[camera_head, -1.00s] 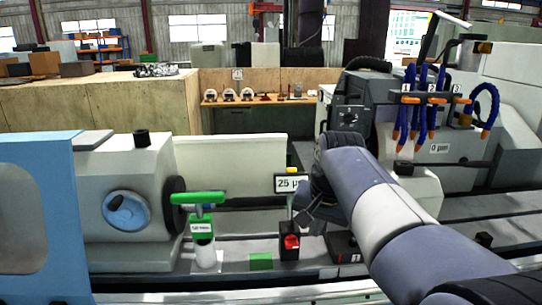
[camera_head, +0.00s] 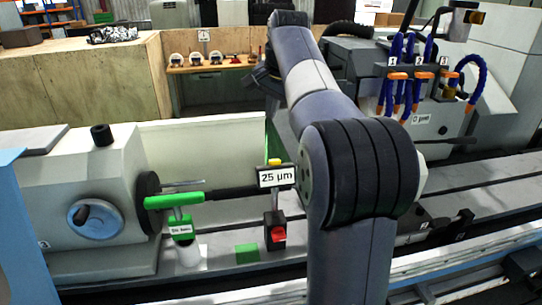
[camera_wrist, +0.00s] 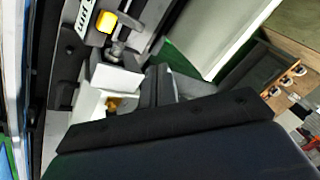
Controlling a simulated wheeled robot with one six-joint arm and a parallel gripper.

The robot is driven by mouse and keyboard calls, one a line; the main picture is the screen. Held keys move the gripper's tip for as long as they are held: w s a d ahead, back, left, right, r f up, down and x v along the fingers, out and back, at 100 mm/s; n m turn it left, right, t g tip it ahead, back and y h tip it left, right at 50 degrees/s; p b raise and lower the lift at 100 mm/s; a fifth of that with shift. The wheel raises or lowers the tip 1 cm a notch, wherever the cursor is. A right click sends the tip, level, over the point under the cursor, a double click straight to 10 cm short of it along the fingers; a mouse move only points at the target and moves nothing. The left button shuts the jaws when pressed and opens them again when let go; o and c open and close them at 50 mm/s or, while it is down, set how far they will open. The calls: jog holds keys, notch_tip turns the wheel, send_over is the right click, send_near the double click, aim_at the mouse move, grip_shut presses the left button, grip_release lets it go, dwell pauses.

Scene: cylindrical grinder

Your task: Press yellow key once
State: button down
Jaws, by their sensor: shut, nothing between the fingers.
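The yellow key (camera_head: 274,161) is a small block on top of the white "25 µm" display (camera_head: 278,177), left of my arm in the head view. It also shows in the wrist view near the top (camera_wrist: 106,22), beside the sideways label. My gripper (camera_wrist: 160,85) shows in the wrist view as grey fingers, shut and empty, partly hidden by the dark wrist housing. The key appears beyond the fingertips, up and left, with no contact visible. In the head view my wrist is above and behind the display; the fingers cannot be made out.
Blue coolant hoses (camera_head: 412,80) hang at the right. A wooden bench (camera_head: 85,85) stands behind.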

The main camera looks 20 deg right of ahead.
jog(key=shift+f, duration=0.1)
jog(key=b, duration=0.3)
send_over(275, 160)
jog(key=w, duration=0.2)
notch_tip(275, 160, down, 6)
jog(key=r, duration=0.1)
jog(key=shift+s+d+f+b, duration=0.1)
jog(key=shift+s+f+b, duration=0.15)
jog(key=shift+f+b, duration=0.35)
jog(key=shift+s+f+b, duration=0.25)
jog(key=shift+f+b, duration=0.05)
jog(key=shift+f, duration=0.6)
jog(key=shift+f, duration=0.1)
dwell(0.4)
jog(key=shift+s+f, duration=0.2)
jog(key=shift+f, duration=0.05)
jog(key=shift+s+f+b, duration=0.15)
jog(key=shift+f+b, duration=0.3)
dwell(0.7)
jog(key=shift+r, duration=0.1)
jog(key=shift+w+r+p, duration=0.35)
jog(key=shift+r+p, duration=0.4)
jog(key=shift+p, duration=0.4)
